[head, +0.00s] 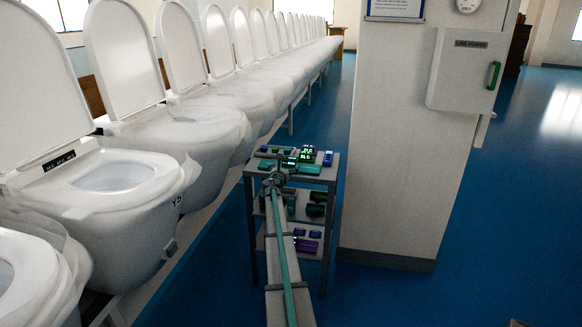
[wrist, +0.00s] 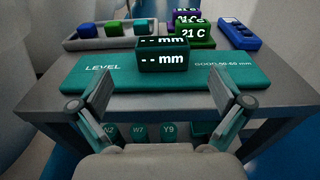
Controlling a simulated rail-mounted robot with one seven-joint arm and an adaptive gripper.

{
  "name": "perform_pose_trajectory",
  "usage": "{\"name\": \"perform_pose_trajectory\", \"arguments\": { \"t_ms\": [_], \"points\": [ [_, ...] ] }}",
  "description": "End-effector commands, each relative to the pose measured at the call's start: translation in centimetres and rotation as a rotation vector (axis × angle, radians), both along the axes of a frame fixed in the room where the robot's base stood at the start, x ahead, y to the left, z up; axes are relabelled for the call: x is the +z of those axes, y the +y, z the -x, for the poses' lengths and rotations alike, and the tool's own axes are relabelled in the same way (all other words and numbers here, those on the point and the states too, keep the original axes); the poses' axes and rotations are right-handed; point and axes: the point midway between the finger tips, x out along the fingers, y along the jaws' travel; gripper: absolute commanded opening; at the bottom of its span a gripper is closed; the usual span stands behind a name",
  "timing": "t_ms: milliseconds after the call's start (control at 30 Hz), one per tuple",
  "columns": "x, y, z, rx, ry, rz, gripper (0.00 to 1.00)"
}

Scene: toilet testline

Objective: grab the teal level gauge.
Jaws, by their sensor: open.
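The teal level gauge (wrist: 135,74) lies on the top shelf of a grey cart, in the wrist view. I cannot tell whether the fingertips touch the bar. In the head view my gripper (head: 273,183) is small at the cart's near edge, and it partly hides the teal items there.
The cart (head: 328,172) holds several devices. Behind the gauge are a green gauge (wrist: 193,34) reading "21 C", a purple one, a blue device (wrist: 240,34) and a grey tray (wrist: 72,42). A row of toilets (head: 200,130) stands left; a pillar (head: 400,150) stands right.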

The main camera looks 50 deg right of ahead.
Motion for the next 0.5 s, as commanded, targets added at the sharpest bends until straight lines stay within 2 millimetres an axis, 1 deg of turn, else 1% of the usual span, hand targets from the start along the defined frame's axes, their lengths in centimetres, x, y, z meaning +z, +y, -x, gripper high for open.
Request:
{"name": "perform_pose_trajectory", "arguments": {
  "t_ms": [33, 100, 367, 500],
  "points": [
    [0.0, -1.1, -0.6, 0.0, 0.0, 0.0, 1.0],
    [-0.1, -1.8, -1.0, 0.0, 0.0, 0.0, 1.0],
    [-0.3, -3.2, -1.5, 0.0, -0.001, -0.002, 1.0],
    [-0.7, -4.9, -2.1, -0.002, -0.002, -0.002, 1.0]
  ]
}}
